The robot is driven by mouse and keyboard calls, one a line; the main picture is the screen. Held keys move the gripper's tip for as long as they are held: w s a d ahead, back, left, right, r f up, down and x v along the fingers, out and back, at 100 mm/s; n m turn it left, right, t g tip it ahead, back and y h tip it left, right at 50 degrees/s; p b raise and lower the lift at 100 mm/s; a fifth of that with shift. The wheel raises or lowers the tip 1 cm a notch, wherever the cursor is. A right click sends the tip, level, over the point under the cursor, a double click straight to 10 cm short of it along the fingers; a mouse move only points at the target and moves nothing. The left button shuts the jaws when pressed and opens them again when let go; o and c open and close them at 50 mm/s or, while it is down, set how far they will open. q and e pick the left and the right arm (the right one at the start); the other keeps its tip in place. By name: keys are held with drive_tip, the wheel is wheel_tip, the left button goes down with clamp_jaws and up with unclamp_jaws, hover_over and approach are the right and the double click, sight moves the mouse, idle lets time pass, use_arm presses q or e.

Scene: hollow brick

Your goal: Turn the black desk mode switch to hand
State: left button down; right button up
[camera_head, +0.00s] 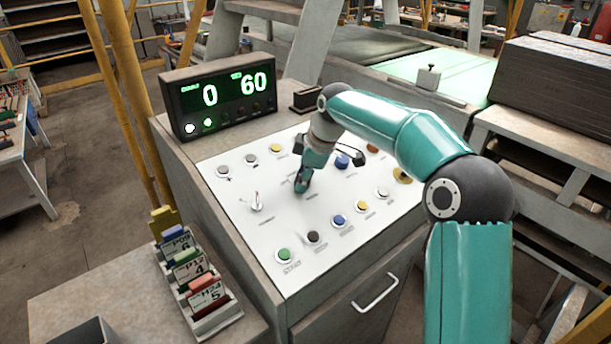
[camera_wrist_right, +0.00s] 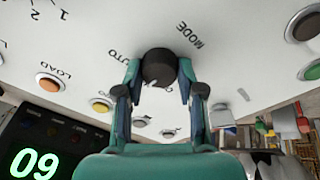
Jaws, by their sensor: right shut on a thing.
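The black mode switch (camera_wrist_right: 158,68) is a round black knob on the white desk panel (camera_head: 235,230). It shows in the right wrist view with a small light mark on its near edge. The printed words MODE and AUTO are beside it; I cannot make out a HAND label. My right gripper (camera_wrist_right: 158,80) is shut on the knob, one finger on each side. In the head view my right gripper (camera_head: 301,188) points down at the middle of the panel and hides the knob. My left gripper is in neither view.
A lever switch (camera_head: 256,202) stands left of my right gripper, and several coloured push buttons surround it, including a green one (camera_head: 284,255). A display (camera_head: 218,97) reading 0 and 60 stands behind. A tag rack (camera_head: 215,315) is at the front left.

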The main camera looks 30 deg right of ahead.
drive_tip(key=o, duration=1.1)
drive_tip(key=shift+d, duration=0.1)
drive_tip(key=shift+o, duration=0.2)
drive_tip(key=v, duration=1.2)
drive_tip(key=shift+f, duration=0.1)
